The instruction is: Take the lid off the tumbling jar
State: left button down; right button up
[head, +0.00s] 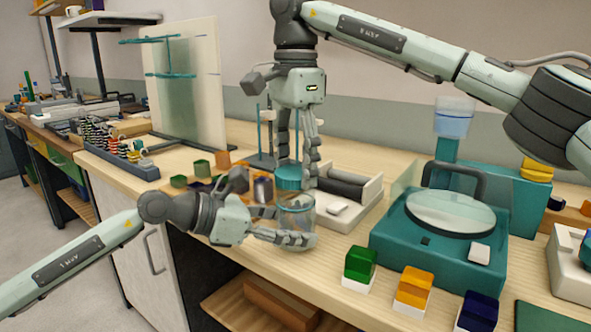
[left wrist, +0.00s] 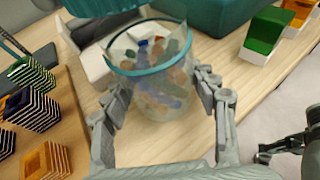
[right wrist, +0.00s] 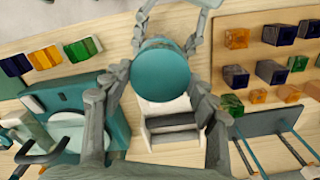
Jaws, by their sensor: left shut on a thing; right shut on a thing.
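The tumbling jar (head: 296,217) is clear glass and stands upright near the front edge of the bench. In the left wrist view the jar (left wrist: 158,85) has a teal band and holds several brown, blue and green pieces. My left gripper (head: 285,238) is shut on the jar, a finger on each side. The teal lid (head: 290,178) is above the jar's mouth, held in my right gripper (head: 296,160), which points down. In the right wrist view the round lid (right wrist: 162,75) sits between the fingers and hides most of the jar.
A teal machine (head: 385,235) with a round clear disc stands to the right. Green, orange and blue blocks on white bases line the front edge. A white unit with dark rollers (head: 352,186) is behind the jar. Small coloured blocks (head: 201,168) lie to the left.

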aim_at(295, 172)
jog(key=shift+r, duration=1.5)
pick_arm(q)
jog(key=shift+c, duration=2.1)
grip_release()
